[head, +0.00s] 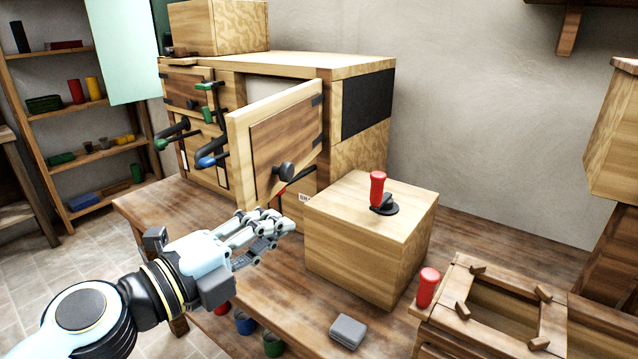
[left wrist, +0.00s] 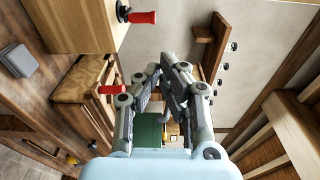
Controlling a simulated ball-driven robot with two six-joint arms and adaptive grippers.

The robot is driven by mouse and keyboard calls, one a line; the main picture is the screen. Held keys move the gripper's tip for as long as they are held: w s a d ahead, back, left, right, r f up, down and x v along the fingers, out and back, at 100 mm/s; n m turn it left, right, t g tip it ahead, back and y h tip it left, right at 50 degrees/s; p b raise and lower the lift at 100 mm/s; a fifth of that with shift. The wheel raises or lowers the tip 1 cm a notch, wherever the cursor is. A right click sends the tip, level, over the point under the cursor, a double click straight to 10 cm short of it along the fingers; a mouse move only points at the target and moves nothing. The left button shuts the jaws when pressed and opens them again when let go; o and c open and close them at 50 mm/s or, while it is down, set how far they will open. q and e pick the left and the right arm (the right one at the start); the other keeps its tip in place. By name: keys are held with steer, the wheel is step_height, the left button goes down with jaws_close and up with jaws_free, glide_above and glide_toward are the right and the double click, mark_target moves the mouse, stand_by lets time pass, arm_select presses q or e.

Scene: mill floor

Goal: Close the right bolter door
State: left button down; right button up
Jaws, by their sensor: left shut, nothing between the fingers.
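The bolter (head: 362,150) is a wooden cabinet at the back of the workbench in the head view. Its right door (head: 262,135) stands open, swung out toward me, hinged on its right edge. A dark round knob (head: 284,172) sits low on the door. My left gripper (head: 285,222) is shut and empty, just below the door's lower edge in the picture; whether it touches the door I cannot tell. Its fingers also show in the left wrist view (left wrist: 172,72), where the door is not recognisable. My right gripper is not in view.
A wooden box (head: 365,245) with a red-handled lever (head: 377,188) stands right of the door. Green and blue handles (head: 210,155) stick out from the bolter's left part. A grey block (head: 348,331) lies on the bench front. A slotted wooden frame (head: 495,305) is at right.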

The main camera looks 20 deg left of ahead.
arm_select(q)
steer(key=r+p+x, duration=0.2)
steer(key=x, duration=0.8)
steer(key=a, duration=0.4)
steer(key=shift+w+a+f+b, duration=0.1)
steer(key=shift+w+a+b, duration=0.05)
steer(key=shift+w+b, duration=0.2)
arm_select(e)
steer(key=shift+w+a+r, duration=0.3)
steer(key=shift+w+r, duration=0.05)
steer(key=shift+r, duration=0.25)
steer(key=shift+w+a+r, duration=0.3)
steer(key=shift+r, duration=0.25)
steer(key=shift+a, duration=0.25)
